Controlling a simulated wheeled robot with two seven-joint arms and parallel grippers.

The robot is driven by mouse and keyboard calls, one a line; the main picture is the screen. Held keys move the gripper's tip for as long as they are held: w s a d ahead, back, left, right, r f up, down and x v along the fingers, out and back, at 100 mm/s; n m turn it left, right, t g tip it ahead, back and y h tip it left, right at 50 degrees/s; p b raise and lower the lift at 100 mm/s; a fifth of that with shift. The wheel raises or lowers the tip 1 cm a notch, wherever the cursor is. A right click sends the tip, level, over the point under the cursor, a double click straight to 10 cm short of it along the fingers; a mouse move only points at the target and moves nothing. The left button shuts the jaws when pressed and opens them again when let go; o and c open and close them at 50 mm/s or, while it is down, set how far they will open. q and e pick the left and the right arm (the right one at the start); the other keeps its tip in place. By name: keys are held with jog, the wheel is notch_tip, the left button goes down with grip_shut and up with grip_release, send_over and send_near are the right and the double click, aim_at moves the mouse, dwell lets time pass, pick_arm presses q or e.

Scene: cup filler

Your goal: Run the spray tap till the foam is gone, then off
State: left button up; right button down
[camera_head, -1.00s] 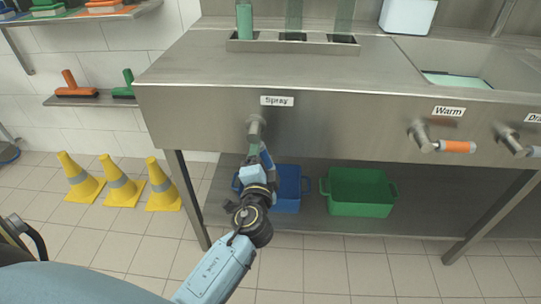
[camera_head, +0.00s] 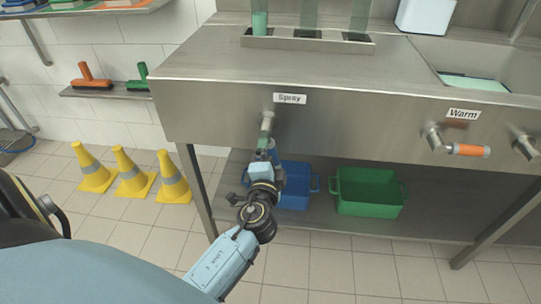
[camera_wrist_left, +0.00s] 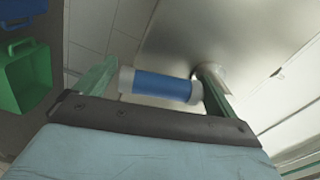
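The spray tap (camera_head: 267,123) sticks out of the steel front under the "Spray" label, and its blue handle (camera_head: 272,146) hangs down. In the left wrist view the blue handle (camera_wrist_left: 160,86) lies between the two greenish fingers of my left gripper (camera_wrist_left: 158,88). The fingers stand wide apart, one near each end of the handle, and look open. In the head view my left gripper (camera_head: 264,158) is at the handle from below. A pale green surface (camera_head: 474,82) shows in the sink basin; I cannot tell if it is foam. My right gripper is not in view.
A warm tap (camera_head: 450,145) with an orange handle is to the right. A blue crate (camera_head: 294,200) and a green crate (camera_head: 368,208) stand on the lower shelf. Several clear tubes stand in a rack (camera_head: 310,43) on the counter. Yellow cones (camera_head: 130,182) stand at left.

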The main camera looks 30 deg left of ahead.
pick_arm(q)
jog(key=v, duration=1.3)
jog(key=shift+s+b, duration=0.2)
jog(key=shift+b, duration=0.1)
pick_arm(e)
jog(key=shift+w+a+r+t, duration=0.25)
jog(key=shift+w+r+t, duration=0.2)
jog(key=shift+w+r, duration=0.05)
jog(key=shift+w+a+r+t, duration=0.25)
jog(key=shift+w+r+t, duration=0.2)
